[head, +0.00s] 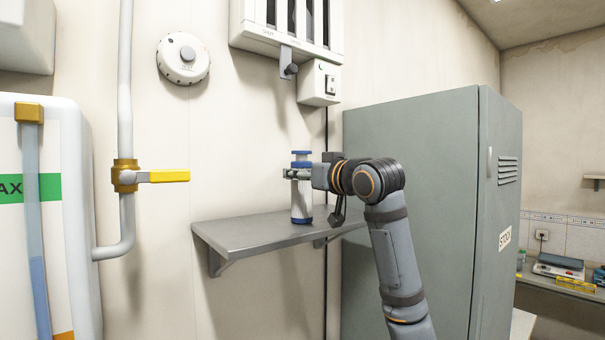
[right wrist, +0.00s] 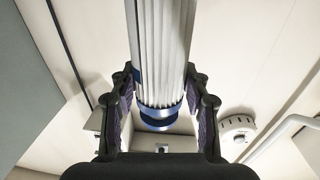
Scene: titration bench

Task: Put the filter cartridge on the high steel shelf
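The filter cartridge (head: 302,203) is an upright cylinder with a white body and blue end bands. In the head view it is at the steel shelf (head: 245,231), its lower end at the shelf's top surface; I cannot tell whether it rests there or hangs just above. My right gripper (head: 300,173) reaches it from the right at its upper part. In the right wrist view the pleated cartridge (right wrist: 160,60) runs between the fingers of the right gripper (right wrist: 160,100), which look closed against its sides. My left gripper is not in view.
A grey cabinet (head: 415,190) stands right of the shelf. A pipe with a yellow valve handle (head: 165,176) is on the wall to the left. A white switch box (head: 319,82) hangs above the cartridge. The left part of the shelf is bare.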

